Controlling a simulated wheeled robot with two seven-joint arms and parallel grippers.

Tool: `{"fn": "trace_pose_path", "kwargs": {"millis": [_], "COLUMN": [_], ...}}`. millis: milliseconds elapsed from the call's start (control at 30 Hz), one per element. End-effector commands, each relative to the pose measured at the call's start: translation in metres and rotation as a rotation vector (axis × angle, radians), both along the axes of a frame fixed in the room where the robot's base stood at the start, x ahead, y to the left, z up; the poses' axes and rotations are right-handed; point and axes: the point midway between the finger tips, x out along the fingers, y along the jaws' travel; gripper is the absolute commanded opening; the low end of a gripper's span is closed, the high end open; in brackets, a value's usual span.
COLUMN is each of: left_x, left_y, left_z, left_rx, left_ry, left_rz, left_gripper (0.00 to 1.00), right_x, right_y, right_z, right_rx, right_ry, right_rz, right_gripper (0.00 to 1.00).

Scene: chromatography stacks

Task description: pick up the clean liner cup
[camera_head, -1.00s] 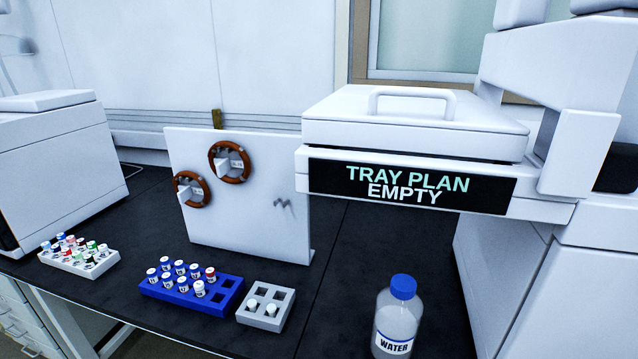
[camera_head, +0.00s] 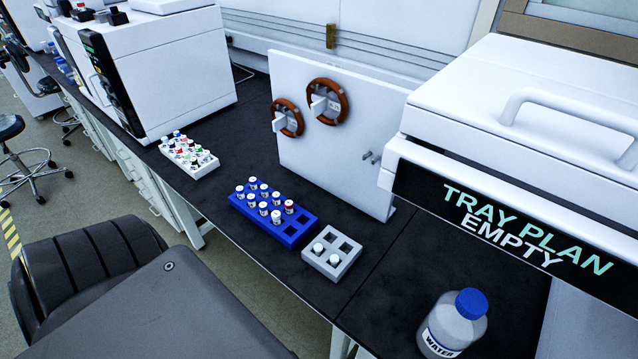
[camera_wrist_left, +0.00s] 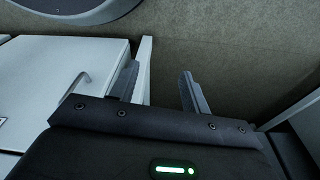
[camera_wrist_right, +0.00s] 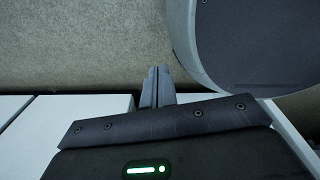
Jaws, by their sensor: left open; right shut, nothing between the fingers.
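I cannot make out a liner cup for certain in any view. On the bench in the head view, a grey block (camera_head: 318,262) holds two small white-topped pieces (camera_head: 334,260); they are too small to identify. My left gripper (camera_wrist_left: 160,90) is open and empty in the left wrist view, above the floor beside a white drawer front. My right gripper (camera_wrist_right: 158,84) is shut and empty in the right wrist view, also over the floor. Neither gripper shows in the head view.
A blue rack (camera_head: 300,238) and a white rack (camera_head: 203,171) hold several vials. A white panel (camera_head: 300,150) with two brown rings stands behind. A water bottle (camera_head: 455,325) stands front right, below the TRAY PLAN EMPTY sign (camera_head: 500,225). Dark bench top (camera_head: 385,275) is clear between.

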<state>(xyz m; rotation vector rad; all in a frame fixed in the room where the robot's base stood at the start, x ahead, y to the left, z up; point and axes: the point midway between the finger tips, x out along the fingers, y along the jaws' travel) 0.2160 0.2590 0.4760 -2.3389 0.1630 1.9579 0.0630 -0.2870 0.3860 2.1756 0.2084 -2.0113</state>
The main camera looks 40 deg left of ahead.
Motion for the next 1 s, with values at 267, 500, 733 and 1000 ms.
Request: {"fn": "trace_pose_path", "kwargs": {"millis": [267,500,733,1000], "left_x": [0.081,0.107,0.170,0.188], "left_y": [0.000,0.013,0.054,0.074], "left_z": [0.241,0.353,0.424,0.453], "left_rx": [0.001,0.020,0.017,0.016], "left_ry": [-0.091,-0.141,-0.198,-0.216], "left_rz": [0.043,0.097,0.314,0.422], "left_gripper": [0.47,0.47,0.47,0.47], "right_x": [0.011,0.009,0.006,0.007], "right_y": [0.005,0.016,0.019,0.014], "right_z": [0.091,0.121,0.146,0.153], "right_rx": [0.008,0.021,0.024,0.019], "right_ry": [-0.017,-0.015,-0.011,-0.013], "right_rz": [-0.002,-0.006,-0.007,-0.005], "right_gripper": [0.00,0.00,0.00,0.00]}}
